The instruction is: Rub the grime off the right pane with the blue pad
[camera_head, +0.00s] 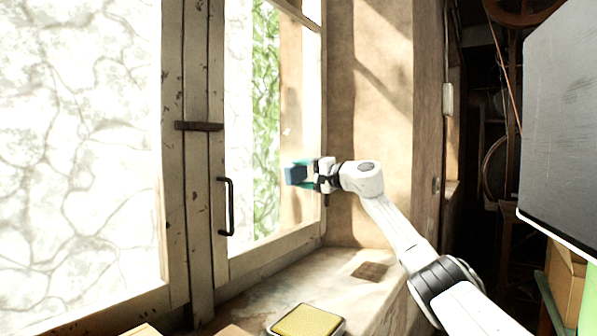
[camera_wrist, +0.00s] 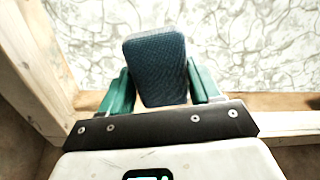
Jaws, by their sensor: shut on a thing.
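The blue pad (camera_head: 296,174) is held between the green fingers of my gripper (camera_head: 304,174), in front of the right part of the right pane (camera_head: 250,130). In the wrist view the blue pad (camera_wrist: 156,66) stands upright between the fingers of my gripper (camera_wrist: 158,88), with the bright pane (camera_wrist: 255,45) behind it. I cannot tell whether the pad touches the glass. The right pane is bright, with a pale cracked pattern on its left and green on its right. I cannot clearly make out grime on it.
A yellow pad in a tray (camera_head: 307,321) lies on the sill (camera_head: 285,285) below. A black handle (camera_head: 227,206) stands out from the frame left of the right pane. A large grey panel (camera_head: 565,120) is at the right. The sill's middle is mostly clear.

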